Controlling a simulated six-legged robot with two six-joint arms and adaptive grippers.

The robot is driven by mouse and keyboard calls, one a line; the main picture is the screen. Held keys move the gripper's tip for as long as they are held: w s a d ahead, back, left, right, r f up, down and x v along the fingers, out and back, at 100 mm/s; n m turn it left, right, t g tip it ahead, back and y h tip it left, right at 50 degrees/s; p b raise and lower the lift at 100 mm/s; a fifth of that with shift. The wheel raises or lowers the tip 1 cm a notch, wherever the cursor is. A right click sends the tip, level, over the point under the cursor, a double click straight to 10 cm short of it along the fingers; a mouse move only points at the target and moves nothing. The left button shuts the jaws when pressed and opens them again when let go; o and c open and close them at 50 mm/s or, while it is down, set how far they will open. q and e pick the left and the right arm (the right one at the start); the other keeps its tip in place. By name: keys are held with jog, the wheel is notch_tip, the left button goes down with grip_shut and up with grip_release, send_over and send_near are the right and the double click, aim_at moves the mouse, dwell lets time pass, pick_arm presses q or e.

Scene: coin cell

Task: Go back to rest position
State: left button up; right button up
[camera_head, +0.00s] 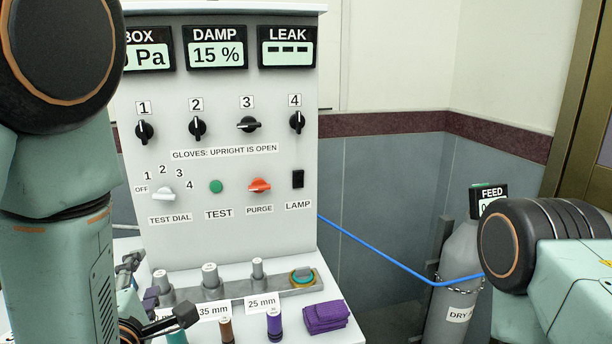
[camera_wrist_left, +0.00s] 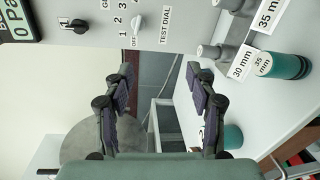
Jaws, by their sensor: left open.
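My left gripper (camera_head: 142,298) is at the lower left of the head view, partly hidden by my left arm, close to the panel's shelf. In the left wrist view the left gripper (camera_wrist_left: 160,82) has its two dark fingers wide apart with nothing between them. Part of my right arm shows at the right edge of the head view. My right gripper is out of the frames.
A white panel (camera_head: 225,92) with displays, knobs and a red purge handle (camera_head: 259,186) stands ahead. Its shelf holds labelled cylinders and a folded purple cloth (camera_head: 326,317). A grey gas bottle (camera_head: 459,290) with a blue hose (camera_head: 385,259) stands at right, near my right arm.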

pick_arm(q)
jog(key=s+d+f+m+g+h, duration=0.1)
jog(key=s+f+m+g, duration=0.3)
jog(key=f+m, duration=0.45)
jog(key=s+d+f+m+g+h, duration=0.1)
jog(key=s+f+m+g, duration=0.25)
jog(key=f+m, duration=0.5)
jog(key=s+f+m+g+h, duration=0.1)
jog(key=s+f+g, duration=0.3)
jog(key=s+f, duration=0.4)
jog(key=s+f+m+g+h+b, duration=0.1)
jog(key=s+f+m+g, duration=0.3)
jog(key=s+f, duration=0.5)
jog(key=s, duration=0.6)
jog(key=shift+d+f+g, duration=0.15)
jog(key=shift+d+g, duration=0.2)
jog(key=shift+d, duration=0.05)
